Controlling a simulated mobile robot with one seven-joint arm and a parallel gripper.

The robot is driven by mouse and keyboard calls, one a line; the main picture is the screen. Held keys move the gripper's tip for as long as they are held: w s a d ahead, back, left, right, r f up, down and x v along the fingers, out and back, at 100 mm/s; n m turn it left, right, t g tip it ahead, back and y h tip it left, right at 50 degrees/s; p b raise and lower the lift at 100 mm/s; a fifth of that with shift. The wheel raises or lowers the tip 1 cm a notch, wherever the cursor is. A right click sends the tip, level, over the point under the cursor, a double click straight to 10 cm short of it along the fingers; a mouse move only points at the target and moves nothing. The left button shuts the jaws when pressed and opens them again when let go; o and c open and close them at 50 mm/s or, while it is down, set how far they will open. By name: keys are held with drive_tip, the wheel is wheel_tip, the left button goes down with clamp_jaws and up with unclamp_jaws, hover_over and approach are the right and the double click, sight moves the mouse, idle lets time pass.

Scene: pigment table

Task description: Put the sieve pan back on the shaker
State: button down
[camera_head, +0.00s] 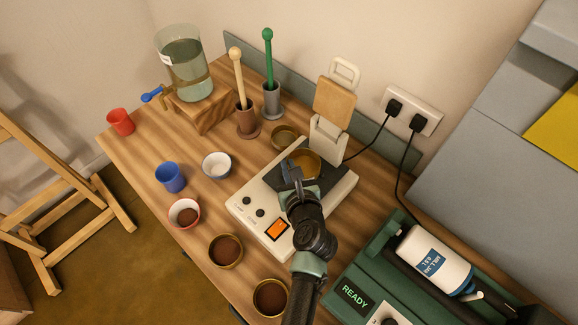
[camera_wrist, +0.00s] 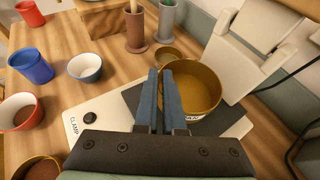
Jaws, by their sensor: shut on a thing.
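The brass sieve pan (camera_head: 310,162) is over the dark plate of the shaker (camera_head: 248,208), a cream box with knobs and an orange display. My gripper (camera_head: 291,172) is shut on the pan's near-left rim. In the wrist view, the two blue fingers (camera_wrist: 164,75) pinch the rim of the round pan (camera_wrist: 204,85), and the dark plate and cream case of the shaker (camera_wrist: 92,124) show below. The pan looks roughly level and empty. I cannot tell whether it touches the plate or is held slightly above it. The fingers hide part of its rim.
A cream hinged arm with a tan pad (camera_head: 334,102) stands upright behind the pan. A small brass bowl (camera_head: 285,137) sits close behind. Cups and bowls of brown powder (camera_head: 226,250) line the left. A green machine with a bottle (camera_head: 437,260) is at right.

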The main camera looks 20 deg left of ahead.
drive_tip(key=shift+f+b, duration=0.8)
drive_tip(key=shift+f, duration=0.25)
drive_tip(key=shift+p, duration=0.55)
idle(0.3)
drive_tip(key=shift+f+b, duration=0.45)
drive_tip(key=shift+f, duration=0.1)
idle(0.4)
drive_tip(key=c, duration=1.3)
unclamp_jaws()
drive_tip(key=shift+p+v, duration=1)
drive_tip(key=shift+v, duration=0.55)
drive_tip(key=p+v, duration=0.4)
drive_tip(key=v, duration=0.4)
drive_tip(key=shift+f, duration=0.1)
